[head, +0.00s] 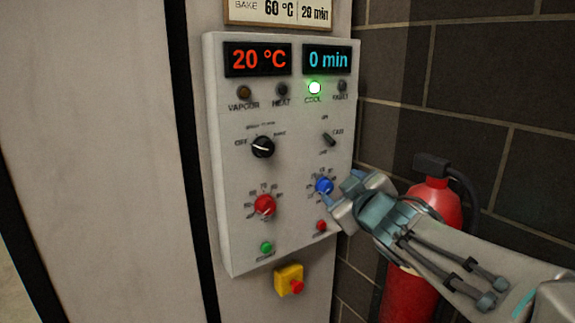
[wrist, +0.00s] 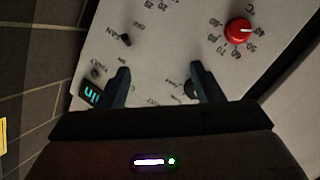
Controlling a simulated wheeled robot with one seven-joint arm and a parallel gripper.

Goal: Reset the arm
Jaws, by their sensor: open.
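My gripper (head: 343,194) is at the right side of the control panel (head: 235,175) in the head view, close to the blue knob (head: 324,186). In the wrist view my gripper (wrist: 160,90) is open, its two dark fingers apart with pale panel face between them. Nothing is held. The red knob (wrist: 238,31) shows beyond the fingers at the upper right of that view. The black selector knob (wrist: 191,90) is partly hidden by the right finger. The fan switch (wrist: 125,39) is at the upper left. Whether a fingertip touches the panel I cannot tell.
The displays read 20 °C (head: 258,59) and 0 min (head: 327,59). The cool lamp (head: 315,87) glows green. A yellow box with a red button (head: 289,280) is below the panel. A red fire extinguisher (head: 440,200) stands behind my arm by the brick wall (head: 480,70).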

